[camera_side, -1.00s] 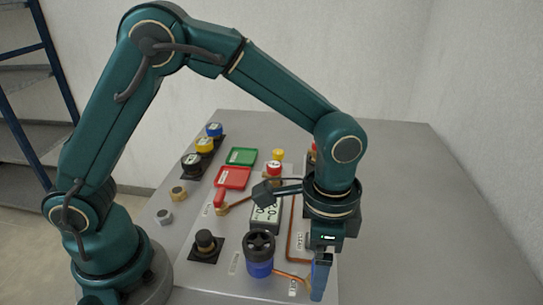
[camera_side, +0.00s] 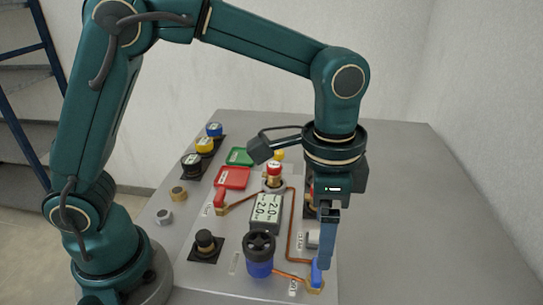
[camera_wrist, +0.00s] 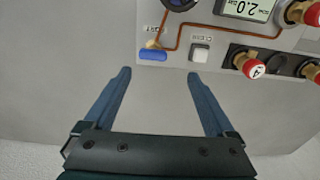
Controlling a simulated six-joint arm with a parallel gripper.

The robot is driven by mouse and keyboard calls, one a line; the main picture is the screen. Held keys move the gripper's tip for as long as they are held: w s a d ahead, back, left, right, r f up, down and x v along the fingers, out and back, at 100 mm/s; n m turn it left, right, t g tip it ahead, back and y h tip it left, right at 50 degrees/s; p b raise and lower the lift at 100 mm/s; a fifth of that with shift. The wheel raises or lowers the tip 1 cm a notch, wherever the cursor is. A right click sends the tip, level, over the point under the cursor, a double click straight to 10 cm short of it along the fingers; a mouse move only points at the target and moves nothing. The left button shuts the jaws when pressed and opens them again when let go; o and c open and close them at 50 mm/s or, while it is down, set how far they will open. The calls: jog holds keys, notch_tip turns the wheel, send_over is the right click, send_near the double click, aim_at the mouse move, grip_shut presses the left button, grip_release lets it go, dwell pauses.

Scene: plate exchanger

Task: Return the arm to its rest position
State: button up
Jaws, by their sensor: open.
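My gripper (camera_side: 329,262) hangs pointing down near the front right of the panel (camera_side: 220,265). In the wrist view my gripper (camera_wrist: 158,75) has its two blue fingers spread wide with nothing between them. A blue handle (camera_side: 317,272) on a brass fitting stands close to the fingertips in the side view. In the wrist view the blue handle (camera_wrist: 153,56) lies just beyond the fingertips, apart from them.
The panel carries a display (camera_side: 266,210) reading 2.0, a blue valve with a black handwheel (camera_side: 259,255), a red-capped valve (camera_side: 273,172), a red paddle (camera_side: 232,178), a black knob (camera_side: 205,241) and a white button (camera_wrist: 200,53). The right of the table (camera_side: 430,230) is bare.

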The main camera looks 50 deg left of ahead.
jog(key=s+a+r+n+t, duration=0.3)
jog(key=a+r+n, duration=0.1)
jog(key=a+r, duration=0.4)
jog(key=s+a+f+n+t, duration=0.2)
jog(key=s+a+f+n, duration=0.1)
jog(key=s, duration=0.4)
jog(key=shift+a+n, duration=0.9)
jog(key=shift+a, duration=0.25)
